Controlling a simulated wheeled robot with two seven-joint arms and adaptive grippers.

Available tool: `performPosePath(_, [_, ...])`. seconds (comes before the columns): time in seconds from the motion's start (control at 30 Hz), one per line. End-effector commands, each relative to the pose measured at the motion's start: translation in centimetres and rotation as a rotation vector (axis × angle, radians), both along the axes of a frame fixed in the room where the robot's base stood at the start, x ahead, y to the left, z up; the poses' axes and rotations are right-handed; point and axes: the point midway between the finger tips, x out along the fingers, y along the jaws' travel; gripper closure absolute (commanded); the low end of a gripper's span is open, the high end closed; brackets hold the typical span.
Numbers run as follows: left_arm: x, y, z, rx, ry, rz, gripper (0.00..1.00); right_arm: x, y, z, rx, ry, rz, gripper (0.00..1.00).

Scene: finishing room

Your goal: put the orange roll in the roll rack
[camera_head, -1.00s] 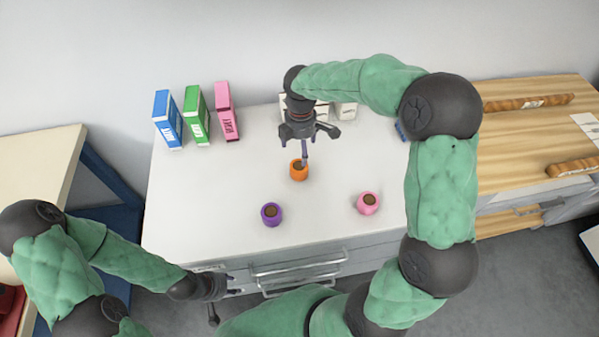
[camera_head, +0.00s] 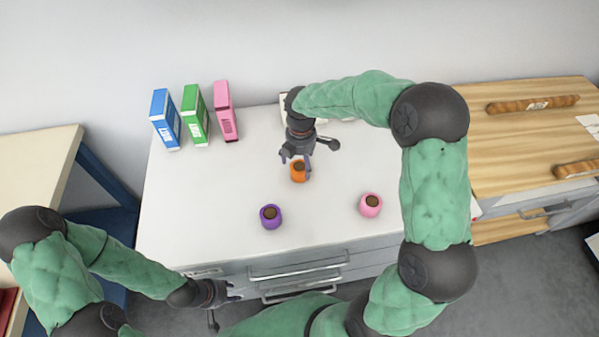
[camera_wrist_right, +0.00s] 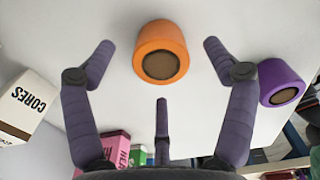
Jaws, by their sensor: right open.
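The orange roll (camera_head: 298,172) stands upright on the white worktop, its brown core showing on top. My right gripper (camera_head: 296,162) is just above and behind it, with open fingers. In the right wrist view the orange roll (camera_wrist_right: 161,53) sits between the spread fingertips of my right gripper (camera_wrist_right: 160,50), with a visible space on either side; contact is not seen. My left gripper (camera_head: 228,303) is low at the front edge of the worktop, away from the rolls, with its fingers apart and empty. I cannot make out a roll rack in either view.
A purple roll (camera_head: 270,216) and a pink roll (camera_head: 370,205) stand nearer the front edge. Blue (camera_head: 166,120), green (camera_head: 195,116) and pink (camera_head: 226,111) boxes stand at the back left. A white box marked CORES (camera_wrist_right: 28,103) shows in the wrist view.

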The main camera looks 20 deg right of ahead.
Motion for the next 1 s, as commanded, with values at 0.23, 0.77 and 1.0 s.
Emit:
performPosePath(0.23, [0.0, 0.0, -2.1, 0.0, 0.0, 0.0, 0.6, 0.1, 0.1, -3.7, 0.0, 0.002, 0.0, 0.15])
performPosePath(0.77, [0.0, 0.0, -2.0, 0.0, 0.0, 0.0, 0.6, 0.1, 0.1, -3.9, 0.0, 0.001, 0.0, 0.77])
performPosePath(1.0, [0.0, 0.0, -2.0, 0.0, 0.0, 0.0, 0.6, 0.1, 0.1, -3.9, 0.0, 0.001, 0.0, 0.83])
